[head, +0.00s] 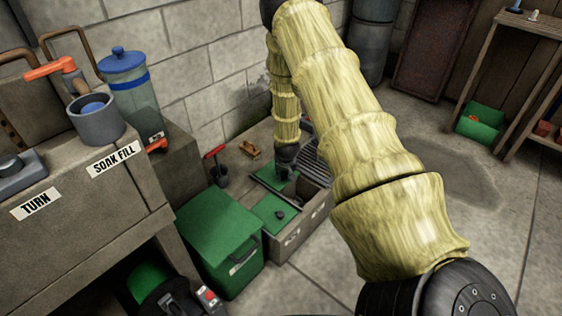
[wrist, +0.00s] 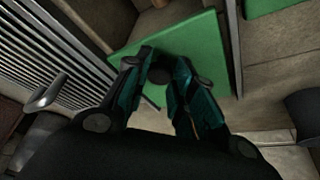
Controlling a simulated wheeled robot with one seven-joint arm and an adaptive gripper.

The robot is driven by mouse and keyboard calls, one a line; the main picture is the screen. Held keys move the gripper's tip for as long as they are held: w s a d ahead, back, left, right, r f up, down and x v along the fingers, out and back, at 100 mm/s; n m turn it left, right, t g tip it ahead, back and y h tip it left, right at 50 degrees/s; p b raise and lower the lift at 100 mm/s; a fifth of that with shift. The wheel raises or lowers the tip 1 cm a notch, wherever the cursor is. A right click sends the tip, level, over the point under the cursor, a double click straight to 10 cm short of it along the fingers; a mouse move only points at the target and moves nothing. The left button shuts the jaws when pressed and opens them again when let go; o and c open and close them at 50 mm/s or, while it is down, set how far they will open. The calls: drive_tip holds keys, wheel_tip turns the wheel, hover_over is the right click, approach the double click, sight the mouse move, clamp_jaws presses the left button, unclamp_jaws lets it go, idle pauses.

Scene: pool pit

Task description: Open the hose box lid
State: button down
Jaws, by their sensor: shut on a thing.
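In the wrist view this green panel (wrist: 205,50) sits between a metal grate and a wooden strip. My gripper (wrist: 163,82) is shut on the panel's dark round knob (wrist: 160,74). I cannot tell whether the panel is lifted or which lid belongs to the hose box; the labels are too small to read.
A green lidded bin (head: 220,240) stands close to the left of the box. A slatted grate (head: 315,168) lies beside the gripper. A counter (head: 85,190) with a jug (head: 130,85) is at left. The floor (head: 480,250) at right is clear.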

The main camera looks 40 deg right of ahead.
drive_tip(key=c, duration=1.2)
unclamp_jaws()
drive_tip(key=shift+o, duration=0.2)
drive_tip(key=shift+r, duration=0.1)
drive_tip(key=v, duration=1.1)
drive_tip(key=shift+r, duration=0.35)
drive_tip(key=shift+s+a+f, duration=0.1)
drive_tip(key=shift+s+a, duration=0.05)
drive_tip(key=shift+a, duration=0.05)
